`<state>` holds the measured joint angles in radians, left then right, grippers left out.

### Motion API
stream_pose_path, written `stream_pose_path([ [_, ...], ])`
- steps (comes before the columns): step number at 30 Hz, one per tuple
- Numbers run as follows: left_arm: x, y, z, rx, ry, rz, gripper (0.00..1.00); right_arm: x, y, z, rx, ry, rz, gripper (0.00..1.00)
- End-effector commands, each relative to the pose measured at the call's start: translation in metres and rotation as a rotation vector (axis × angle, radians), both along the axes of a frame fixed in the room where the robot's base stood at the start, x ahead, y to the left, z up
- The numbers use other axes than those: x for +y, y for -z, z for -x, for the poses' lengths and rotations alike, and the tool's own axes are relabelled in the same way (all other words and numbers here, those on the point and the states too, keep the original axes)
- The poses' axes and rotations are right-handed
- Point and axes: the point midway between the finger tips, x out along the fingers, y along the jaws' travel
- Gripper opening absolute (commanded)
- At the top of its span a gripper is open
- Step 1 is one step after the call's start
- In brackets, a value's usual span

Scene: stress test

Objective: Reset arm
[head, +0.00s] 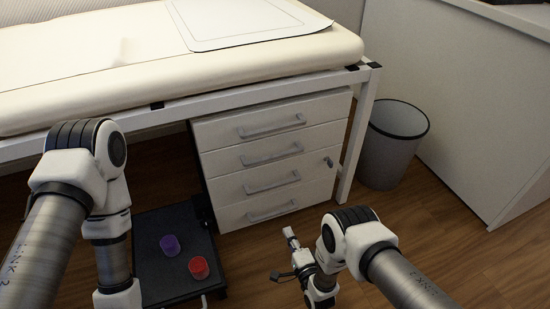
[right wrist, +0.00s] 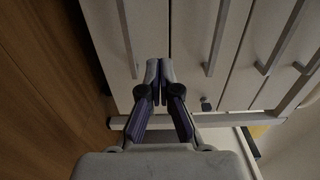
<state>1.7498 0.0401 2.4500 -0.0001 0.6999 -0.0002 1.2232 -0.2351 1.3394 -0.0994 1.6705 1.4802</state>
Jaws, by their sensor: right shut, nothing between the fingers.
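My right gripper (head: 291,236) is low over the wood floor, in front of the drawer cabinet and right of the black platform. In the right wrist view its fingers (right wrist: 160,68) are together, with nothing between them, and the drawer fronts show beyond them. My left arm comes in from the left in the head view and bends down beside the black platform. The left gripper itself is outside the picture.
A white drawer cabinet (head: 272,165) stands under a padded cream table (head: 230,60). A purple object (head: 169,245) and a red object (head: 199,267) sit on the black platform (head: 150,222). A grey bin (head: 391,150) stands at right. Floor (head: 405,215) between bin and right arm is clear.

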Motion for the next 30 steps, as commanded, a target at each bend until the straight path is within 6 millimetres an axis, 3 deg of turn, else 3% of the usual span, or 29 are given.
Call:
stream_pose_path([
  [5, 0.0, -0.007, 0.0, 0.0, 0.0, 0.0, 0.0, -0.013, -0.042, -0.034, -0.066, 0.02, 0.006, 0.0],
  [9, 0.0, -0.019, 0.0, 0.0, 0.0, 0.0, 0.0, -0.056, -0.095, -0.058, -0.064, 0.073, 0.046, 0.0],
  [11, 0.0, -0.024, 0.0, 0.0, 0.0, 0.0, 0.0, -0.082, -0.104, -0.054, 0.015, 0.106, 0.105, 0.0],
  [14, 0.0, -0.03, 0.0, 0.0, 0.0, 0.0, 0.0, -0.12, -0.104, -0.029, 0.188, 0.14, 0.285, 0.0],
  [17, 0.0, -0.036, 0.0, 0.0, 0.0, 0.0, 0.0, -0.153, -0.094, 0.027, 0.424, 0.107, 0.532, 0.0],
  [20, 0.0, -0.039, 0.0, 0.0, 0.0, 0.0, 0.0, -0.173, -0.083, 0.101, 0.656, -0.021, 0.765, 0.0],
  [24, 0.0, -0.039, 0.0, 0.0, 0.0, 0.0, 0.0, -0.181, -0.074, 0.198, 0.886, -0.279, 0.989, 0.0],
  [30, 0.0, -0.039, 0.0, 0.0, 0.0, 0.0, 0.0, -0.181, -0.077, 0.306, 1.049, -0.715, 1.193, 0.0],
])
